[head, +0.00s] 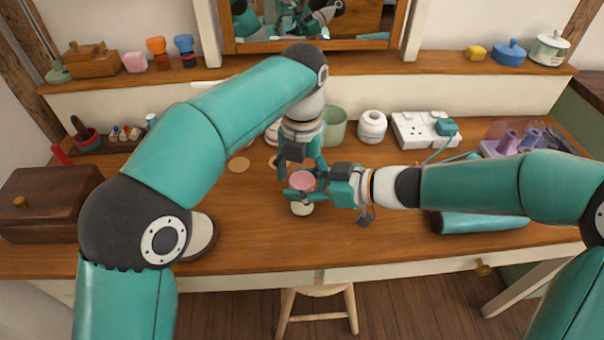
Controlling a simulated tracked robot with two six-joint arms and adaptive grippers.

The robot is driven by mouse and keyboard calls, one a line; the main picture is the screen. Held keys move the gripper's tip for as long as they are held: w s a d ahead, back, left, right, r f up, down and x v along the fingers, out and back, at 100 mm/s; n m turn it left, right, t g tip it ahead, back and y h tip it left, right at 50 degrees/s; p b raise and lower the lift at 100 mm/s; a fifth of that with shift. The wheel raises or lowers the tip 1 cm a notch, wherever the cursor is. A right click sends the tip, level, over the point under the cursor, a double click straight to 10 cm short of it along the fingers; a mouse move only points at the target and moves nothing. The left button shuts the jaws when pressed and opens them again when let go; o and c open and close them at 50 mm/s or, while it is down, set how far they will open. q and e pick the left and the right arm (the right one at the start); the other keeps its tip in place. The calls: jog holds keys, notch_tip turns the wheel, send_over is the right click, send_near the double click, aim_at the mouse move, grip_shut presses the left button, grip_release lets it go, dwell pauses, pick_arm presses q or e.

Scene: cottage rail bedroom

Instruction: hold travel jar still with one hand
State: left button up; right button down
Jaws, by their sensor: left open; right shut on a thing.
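A small jar with a pink top (302,181) and a pale lower part (302,209), apparently the travel jar, stands near the middle of the wooden dresser top. My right gripper (304,192) comes in from the right and is shut on the jar, its fingers hiding the jar's middle. My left gripper (300,168) points down just above and behind the pink top, with its jaws open. Whether its fingertips touch the jar I cannot tell.
A green cup (334,126), a white round jar (372,126) and a white socket strip (413,131) stand behind. A brown wooden box (50,203) is at the left. A teal roll (480,222) lies at right. The front middle is clear.

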pick_arm(q)
jog(key=shift+f, duration=0.15)
jog(key=shift+c, duration=0.4)
jog(key=c, duration=1.1)
jog(key=n, duration=0.3)
jog(key=shift+n, duration=0.3)
jog(key=o, duration=1.3)
jog(key=shift+c, duration=0.2)
